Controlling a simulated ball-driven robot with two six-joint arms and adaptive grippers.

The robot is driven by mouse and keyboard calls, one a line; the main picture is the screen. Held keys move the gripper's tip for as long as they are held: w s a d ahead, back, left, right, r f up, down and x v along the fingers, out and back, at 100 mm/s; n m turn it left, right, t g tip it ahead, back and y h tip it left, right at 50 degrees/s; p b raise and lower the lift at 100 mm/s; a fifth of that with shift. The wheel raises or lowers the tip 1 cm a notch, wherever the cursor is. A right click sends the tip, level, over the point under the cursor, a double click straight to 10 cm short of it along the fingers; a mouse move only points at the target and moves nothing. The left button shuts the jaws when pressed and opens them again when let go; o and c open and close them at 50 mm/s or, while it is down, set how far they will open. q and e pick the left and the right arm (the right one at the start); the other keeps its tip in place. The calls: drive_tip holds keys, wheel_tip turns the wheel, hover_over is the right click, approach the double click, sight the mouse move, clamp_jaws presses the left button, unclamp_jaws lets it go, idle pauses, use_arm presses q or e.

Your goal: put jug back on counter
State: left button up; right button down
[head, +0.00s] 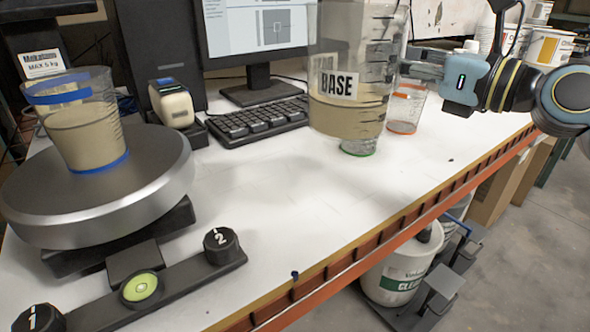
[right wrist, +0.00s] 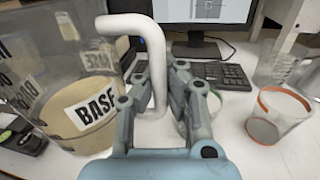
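The clear jug (head: 345,112) labelled BASE holds beige liquid and appears upright, raised above the white counter (head: 300,190). In the right wrist view the jug (right wrist: 85,105) fills the left side. My right gripper (head: 408,66) reaches in from the right at the jug's handle side. In the right wrist view the gripper (right wrist: 160,82) has its fingers on both sides of the pale jug handle (right wrist: 128,22), closed on it. My left gripper is not in view.
A cup with a blue ring (head: 90,125) stands on the round scale (head: 100,205). A green-ringed cup (head: 358,147) is partly hidden behind the jug; an orange-ringed cup (head: 405,110) stands right of it. Keyboard (head: 258,118) and monitor are behind. The counter's front middle is clear.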

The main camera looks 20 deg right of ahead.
drive_tip(key=shift+s+f, duration=0.1)
drive_tip(key=shift+f, duration=0.5)
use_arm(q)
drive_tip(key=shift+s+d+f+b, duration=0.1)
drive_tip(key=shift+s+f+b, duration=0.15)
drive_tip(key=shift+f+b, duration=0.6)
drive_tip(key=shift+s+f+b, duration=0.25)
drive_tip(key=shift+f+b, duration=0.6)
use_arm(e)
drive_tip(key=shift+w+a+f, duration=1.35)
drive_tip(key=shift+a+f, duration=0.05)
drive_tip(key=shift+f, duration=0.45)
drive_tip(key=shift+w+a+f, duration=1.3)
drive_tip(key=shift+a+f, duration=0.05)
drive_tip(key=shift+f, duration=0.45)
drive_tip(key=shift+w+a+f, duration=1.35)
drive_tip(key=shift+a+f, duration=0.05)
drive_tip(key=shift+f, duration=0.45)
drive_tip(key=shift+f, duration=0.15)
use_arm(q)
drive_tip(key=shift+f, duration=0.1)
use_arm(e)
drive_tip(key=c, duration=1.5)
unclamp_jaws()
